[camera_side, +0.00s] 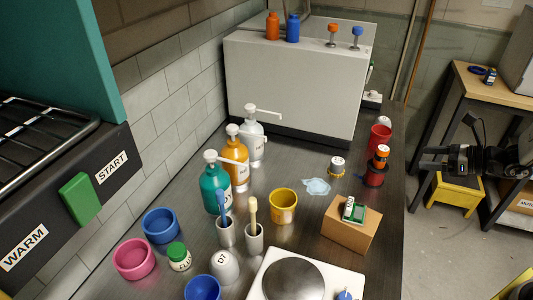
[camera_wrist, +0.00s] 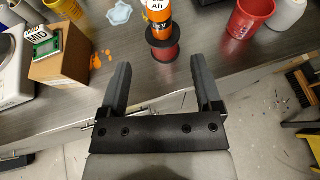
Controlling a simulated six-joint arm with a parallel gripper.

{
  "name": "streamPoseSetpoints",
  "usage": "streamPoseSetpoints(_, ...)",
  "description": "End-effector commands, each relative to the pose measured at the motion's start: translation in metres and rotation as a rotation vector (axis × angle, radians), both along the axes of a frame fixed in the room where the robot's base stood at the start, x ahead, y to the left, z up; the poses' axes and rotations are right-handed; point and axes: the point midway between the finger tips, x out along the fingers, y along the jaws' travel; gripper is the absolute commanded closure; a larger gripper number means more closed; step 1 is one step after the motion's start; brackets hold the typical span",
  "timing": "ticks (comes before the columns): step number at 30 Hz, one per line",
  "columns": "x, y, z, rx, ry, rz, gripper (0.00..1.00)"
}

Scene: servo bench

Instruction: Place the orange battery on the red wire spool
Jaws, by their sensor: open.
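The orange battery (camera_side: 381,155), with a white and black top end, stands upright on the red wire spool (camera_side: 374,176) near the bench's right edge. In the wrist view the battery (camera_wrist: 157,20) shows above the spool (camera_wrist: 162,47), ahead of my fingers; its top is cut by the picture edge. My gripper (camera_side: 424,158) is to the right of the battery and apart from it, out past the bench edge. In the wrist view my gripper (camera_wrist: 160,68) has its two fingers spread with nothing between them.
A red cup (camera_side: 380,137) stands just behind the spool. A cardboard box (camera_side: 350,232) with a small green board on it, a yellow cup (camera_side: 283,206) and a pale puddle-like patch (camera_side: 317,186) lie left of it. A yellow stool (camera_side: 458,192) is on the floor.

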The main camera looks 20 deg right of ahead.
Motion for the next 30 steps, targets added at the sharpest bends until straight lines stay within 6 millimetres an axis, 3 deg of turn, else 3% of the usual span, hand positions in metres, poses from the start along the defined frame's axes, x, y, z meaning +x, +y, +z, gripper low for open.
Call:
streamPoseSetpoints(11,0.0,0.001,0.0,-0.003,0.001,0.003,0.17)
streamPoseSetpoints(17,-0.004,0.015,-0.002,-0.047,0.016,0.082,0.17)
streamPoseSetpoints(23,-0.021,0.051,-0.008,-0.189,0.053,0.318,0.17)
streamPoseSetpoints(30,-0.057,0.09,-0.02,-0.469,0.072,0.724,0.17)
